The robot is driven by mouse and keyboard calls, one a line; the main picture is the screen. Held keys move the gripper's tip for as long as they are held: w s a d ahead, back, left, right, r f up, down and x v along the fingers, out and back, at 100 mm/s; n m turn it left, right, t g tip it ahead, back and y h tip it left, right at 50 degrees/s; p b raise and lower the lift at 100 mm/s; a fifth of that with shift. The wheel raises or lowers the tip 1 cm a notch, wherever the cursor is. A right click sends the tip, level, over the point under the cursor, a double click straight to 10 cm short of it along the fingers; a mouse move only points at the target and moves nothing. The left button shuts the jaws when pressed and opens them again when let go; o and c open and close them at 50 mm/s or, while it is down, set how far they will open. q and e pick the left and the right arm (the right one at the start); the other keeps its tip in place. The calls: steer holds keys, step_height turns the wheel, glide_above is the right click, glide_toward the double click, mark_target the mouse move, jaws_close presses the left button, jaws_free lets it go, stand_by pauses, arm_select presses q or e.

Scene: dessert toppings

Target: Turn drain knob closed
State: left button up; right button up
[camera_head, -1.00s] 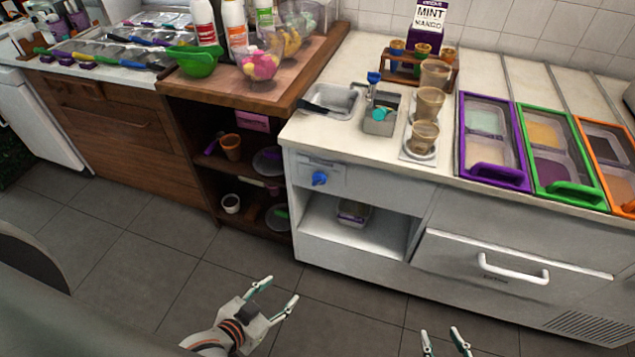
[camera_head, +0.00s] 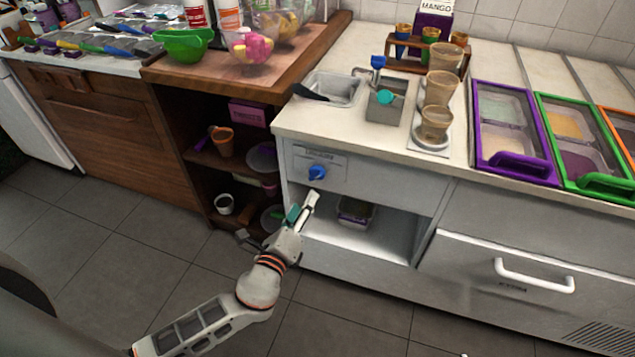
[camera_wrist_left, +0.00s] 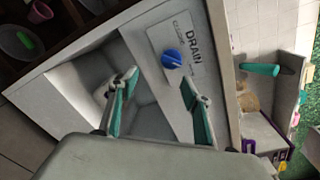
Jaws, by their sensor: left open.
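The blue drain knob (camera_head: 317,173) sits on the white front panel of the counter, below the sink basin (camera_head: 338,90). In the left wrist view the knob (camera_wrist_left: 172,59) is on a white plate (camera_wrist_left: 188,50) marked DRAIN, beyond the fingertips. My left gripper (camera_head: 301,207) is just below and left of the knob in the head view, apart from it. In the left wrist view its two fingers (camera_wrist_left: 158,88) are spread with nothing between them. My right gripper is barely at the bottom edge of the head view, with only a tiny tip showing.
An open shelf niche (camera_head: 385,238) with a small container (camera_head: 354,212) lies under the knob. Dark wooden shelves (camera_head: 200,160) with cups stand at left. A white drawer handle (camera_head: 535,277) sticks out at right. The floor in front is clear.

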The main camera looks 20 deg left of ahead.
mark_target(315, 179)
arm_select(q)
steer(key=w, duration=0.3)
steer(key=w+r+m, duration=0.1)
steer(key=w, duration=0.2)
steer(key=w+m+t, duration=0.1)
steer(key=w, duration=0.2)
steer(key=shift+w+d+r, duration=0.1)
steer(key=shift+d+r, duration=0.2)
steer(key=c, duration=1.1)
